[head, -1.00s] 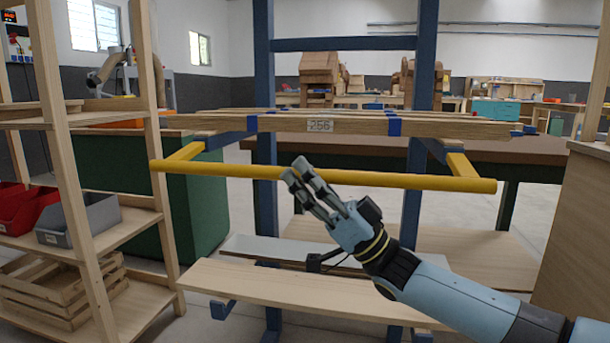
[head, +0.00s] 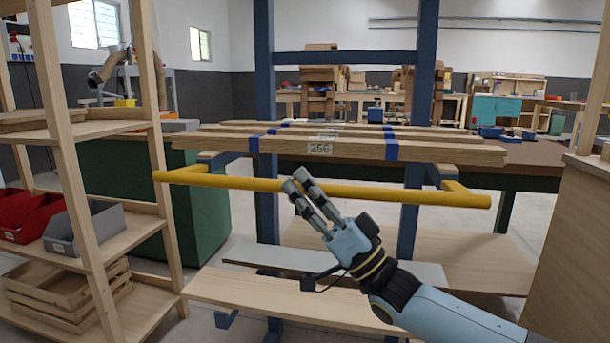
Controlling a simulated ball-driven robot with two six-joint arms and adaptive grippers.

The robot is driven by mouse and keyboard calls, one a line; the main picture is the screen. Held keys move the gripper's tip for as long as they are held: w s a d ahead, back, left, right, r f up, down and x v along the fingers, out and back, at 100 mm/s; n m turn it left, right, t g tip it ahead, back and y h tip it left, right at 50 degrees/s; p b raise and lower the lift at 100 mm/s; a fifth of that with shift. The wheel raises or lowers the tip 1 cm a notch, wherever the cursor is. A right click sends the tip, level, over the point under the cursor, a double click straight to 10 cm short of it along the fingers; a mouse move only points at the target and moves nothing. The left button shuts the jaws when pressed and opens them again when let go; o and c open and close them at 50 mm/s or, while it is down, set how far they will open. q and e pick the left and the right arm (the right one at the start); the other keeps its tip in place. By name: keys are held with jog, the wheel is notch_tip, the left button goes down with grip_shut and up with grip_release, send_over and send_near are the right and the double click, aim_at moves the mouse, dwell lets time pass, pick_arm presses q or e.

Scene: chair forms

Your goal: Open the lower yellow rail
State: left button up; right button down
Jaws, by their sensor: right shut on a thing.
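The yellow rail (head: 400,194) is a long horizontal bar across the front of a blue rack, with a short yellow arm at each end running back toward the rack. It hangs below and in front of the wooden boards. My right gripper (head: 296,187) is shut on the yellow rail left of its middle, its fingers reaching up from below and partly covering the bar. My left gripper is not in view.
Boards with blue bands and a "256" label (head: 320,149) lie on the rack above the rail. Blue posts (head: 265,100) stand behind. A wooden shelf unit (head: 85,190) with bins is close on the left, a wooden cabinet (head: 575,240) on the right. A low plank (head: 270,300) lies below.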

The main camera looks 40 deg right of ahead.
jog(key=shift+r+m+h+p, duration=0.3)
jog(key=shift+r+m+h, duration=0.1)
jog(key=shift+m+h, duration=0.35)
jog(key=shift+f, duration=0.15)
jog(key=c, duration=1.2)
grip_release()
jog(key=shift+w+d, duration=0.1)
jog(key=shift+d, duration=0.05)
jog(key=shift+o, duration=0.2)
jog(key=v, duration=1.2)
jog(key=shift+f, duration=0.15)
